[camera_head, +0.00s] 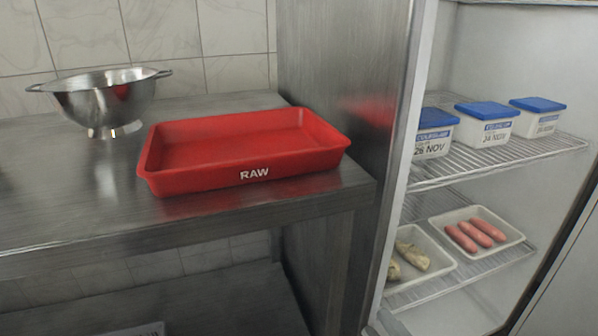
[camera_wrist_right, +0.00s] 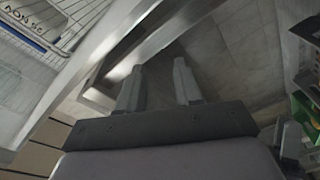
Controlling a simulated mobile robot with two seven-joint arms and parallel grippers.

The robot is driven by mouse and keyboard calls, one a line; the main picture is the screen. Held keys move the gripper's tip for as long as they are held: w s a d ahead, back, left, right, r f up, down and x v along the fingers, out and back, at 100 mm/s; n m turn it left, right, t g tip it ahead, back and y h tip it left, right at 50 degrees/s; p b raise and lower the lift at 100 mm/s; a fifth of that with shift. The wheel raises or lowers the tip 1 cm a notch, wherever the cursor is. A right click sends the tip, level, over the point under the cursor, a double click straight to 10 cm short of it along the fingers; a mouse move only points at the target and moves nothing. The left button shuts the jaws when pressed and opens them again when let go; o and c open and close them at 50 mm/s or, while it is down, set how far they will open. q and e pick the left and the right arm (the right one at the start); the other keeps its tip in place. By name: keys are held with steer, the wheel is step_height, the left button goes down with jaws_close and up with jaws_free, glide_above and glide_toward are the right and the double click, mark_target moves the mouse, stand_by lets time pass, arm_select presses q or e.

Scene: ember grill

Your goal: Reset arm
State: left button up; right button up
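My right gripper (camera_wrist_right: 158,68) shows in the right wrist view. Its two fingers stand apart with nothing between them. Beyond the fingers are grey tiled surfaces and a metal edge. Neither gripper can be made out in the head view. My left gripper is in no view.
A red tray marked RAW (camera_head: 250,173) sits empty on the steel counter (camera_head: 60,190), beside a metal colander (camera_head: 105,100). The fridge at right is open. Its wire shelves hold blue-lidded tubs (camera_head: 483,131), a sausage tray (camera_head: 440,224) and another food tray (camera_head: 444,264).

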steer(key=s+d+f+m+g+h, duration=0.35)
steer(key=s+f+m+g, duration=0.25)
steer(key=s+f+m, duration=0.7)
arm_select(q)
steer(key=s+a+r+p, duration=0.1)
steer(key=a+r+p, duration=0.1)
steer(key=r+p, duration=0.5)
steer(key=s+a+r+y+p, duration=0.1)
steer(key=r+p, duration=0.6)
steer(key=p, duration=0.8)
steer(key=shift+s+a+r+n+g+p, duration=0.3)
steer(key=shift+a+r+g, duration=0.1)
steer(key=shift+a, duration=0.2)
arm_select(e)
steer(key=w+d+r+m+h, duration=0.1)
steer(key=d+r+h, duration=0.1)
steer(key=r, duration=1.4)
steer(key=shift+w+d+r+m, duration=0.3)
steer(key=shift+d+m, duration=0.1)
steer(key=shift+d, duration=0.25)
